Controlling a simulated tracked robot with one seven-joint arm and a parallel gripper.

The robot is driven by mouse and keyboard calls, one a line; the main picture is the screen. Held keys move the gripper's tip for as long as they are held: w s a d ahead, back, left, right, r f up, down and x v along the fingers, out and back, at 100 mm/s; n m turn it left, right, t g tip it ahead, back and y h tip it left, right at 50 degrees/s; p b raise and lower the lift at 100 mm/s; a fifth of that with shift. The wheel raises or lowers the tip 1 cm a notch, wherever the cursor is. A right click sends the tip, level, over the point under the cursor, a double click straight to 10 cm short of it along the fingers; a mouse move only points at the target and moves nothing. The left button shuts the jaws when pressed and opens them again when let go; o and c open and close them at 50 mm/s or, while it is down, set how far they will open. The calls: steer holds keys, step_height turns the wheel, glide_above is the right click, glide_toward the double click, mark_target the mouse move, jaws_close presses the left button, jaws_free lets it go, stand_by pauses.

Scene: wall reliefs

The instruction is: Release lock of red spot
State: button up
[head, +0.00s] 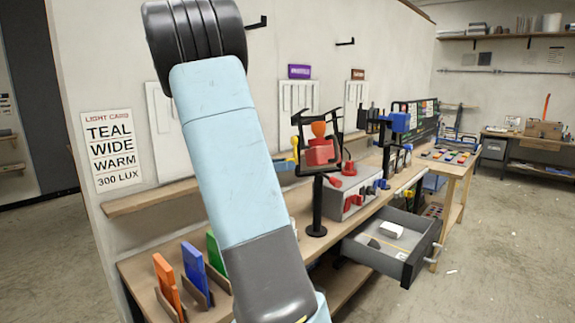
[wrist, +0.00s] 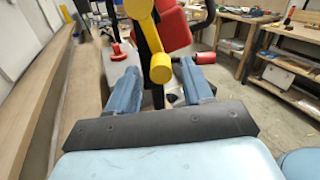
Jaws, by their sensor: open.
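The red spot (head: 320,152) is a red lamp head in a black yoke on a black post, with an orange part on top. It also shows at the top of the wrist view (wrist: 176,28), partly cut off. A yellow lever (wrist: 150,36) with a round end lies beside it. My gripper (wrist: 158,86) is open, with blue fingers on either side of the lever's lower end. I cannot tell whether the fingers touch it. In the head view my arm hides most of the gripper; a bit of yellow (head: 294,146) shows left of the lamp.
A grey box with red and blue knobs (head: 352,190) stands on the bench right of the post. An open drawer (head: 392,245) juts out at the front. A blue lamp (head: 400,122) stands farther right. Orange, blue (head: 195,268) and green panels stand at the near left.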

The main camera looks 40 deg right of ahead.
steer(key=shift+s+d, duration=0.15)
steer(key=shift+d, duration=0.25)
jaws_close()
stand_by(0.4)
steer(key=shift+d+r, duration=0.1)
